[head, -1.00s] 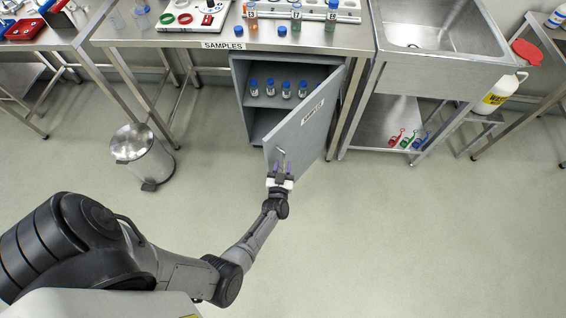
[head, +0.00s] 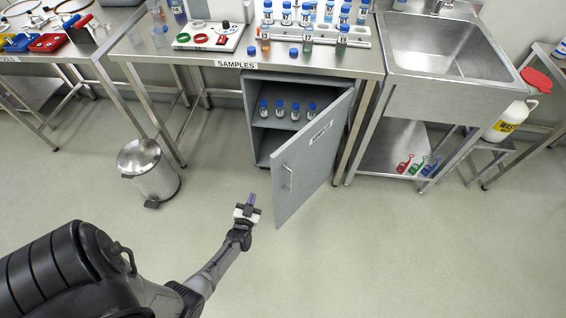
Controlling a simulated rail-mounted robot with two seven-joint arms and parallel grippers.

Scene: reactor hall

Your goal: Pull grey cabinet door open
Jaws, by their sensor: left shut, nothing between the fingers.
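The grey cabinet (head: 247,125) stands under the samples bench. Its grey door (head: 308,165) is swung partly open toward me, hinged on the right, with a label near its top. The metal handle (head: 288,178) is on the door's free side and nothing holds it. Inside, several blue-capped vials (head: 280,109) stand on the shelf. My left gripper (head: 251,201) is shut and empty, to the left of the door's free edge and apart from it. My right gripper is not in view.
A steel pedal bin (head: 150,172) stands on the floor at left. The samples bench (head: 200,61) holds vial racks. A sink unit (head: 440,90) with a lower shelf is at right, a white jug (head: 511,120) beside it. The floor in front is clear.

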